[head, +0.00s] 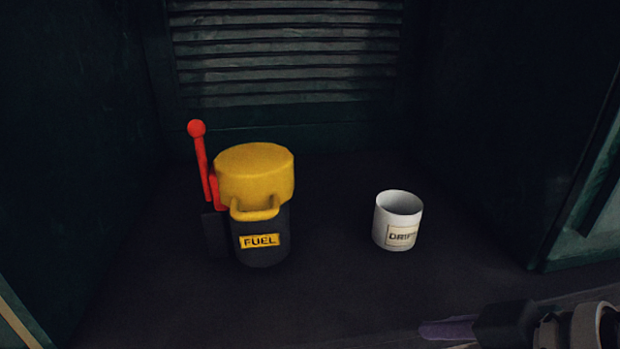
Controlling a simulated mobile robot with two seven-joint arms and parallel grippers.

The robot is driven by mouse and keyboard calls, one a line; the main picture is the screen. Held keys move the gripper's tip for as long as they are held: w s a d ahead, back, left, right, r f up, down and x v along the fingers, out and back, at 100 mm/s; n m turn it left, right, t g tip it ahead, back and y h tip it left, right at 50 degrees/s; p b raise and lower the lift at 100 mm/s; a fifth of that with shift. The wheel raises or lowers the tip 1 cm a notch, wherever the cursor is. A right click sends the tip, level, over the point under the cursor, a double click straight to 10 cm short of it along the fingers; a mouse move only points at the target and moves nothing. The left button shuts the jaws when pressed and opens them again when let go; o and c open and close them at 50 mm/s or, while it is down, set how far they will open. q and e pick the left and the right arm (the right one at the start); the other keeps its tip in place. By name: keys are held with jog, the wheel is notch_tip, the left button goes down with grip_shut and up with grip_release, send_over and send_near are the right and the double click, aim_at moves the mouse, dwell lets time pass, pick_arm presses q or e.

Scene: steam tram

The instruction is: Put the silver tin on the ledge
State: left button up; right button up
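A small pale silver-white open tin (398,232) with a label that starts "DRIP" stands upright on a dark flat surface (335,280), right of the middle. The end of the label's word is hard to read. My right gripper (450,329) comes in from the lower right corner, apart from the tin and below it in the picture. Only part of it shows, with a purplish tip, and I cannot tell whether it is open. My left gripper is not in view. I cannot tell which surface is the ledge.
A black canister (262,240) with a yellow lid and a "FUEL" label stands left of the tin. A red lever (202,165) rises beside it. Dark walls close both sides, with a slatted panel (285,60) behind. The surface between canister and tin is clear.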

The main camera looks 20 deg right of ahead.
aim_at(385, 201)
jog(key=w+d+t, duration=0.1)
jog(key=w+d+r+t+b, duration=0.1)
jog(key=w+d, duration=0.1)
jog(key=w+d+r+t, duration=0.1)
jog(key=w+d, duration=0.1)
jog(key=shift+w+m+y, duration=0.2)
jog(key=shift+m+y, duration=0.1)
jog(key=w+d+r+t, duration=0.1)
jog(key=d, duration=0.1)
jog(key=w+d+r+m+t, duration=0.1)
jog(key=d, duration=0.1)
jog(key=w+d+r+t+h, duration=0.1)
jog(key=d, duration=0.1)
jog(key=shift+w+d+r+b, duration=0.15)
jog(key=shift+w+r+b, duration=0.05)
jog(key=shift+w+b, duration=0.15)
jog(key=shift+m+t+h, duration=0.3)
jog(key=x, duration=0.4)
jog(key=shift+w+d+r+b, duration=0.1)
jog(key=shift+d+r+b, duration=0.1)
jog(key=shift+b, duration=0.15)
jog(key=shift+b+x, duration=0.75)
jog(key=shift+x, duration=2.15)
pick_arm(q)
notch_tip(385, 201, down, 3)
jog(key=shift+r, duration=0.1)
pick_arm(e)
jog(key=shift+f, duration=0.15)
jog(key=shift+c, duration=0.2)
jog(key=c, duration=1.4)
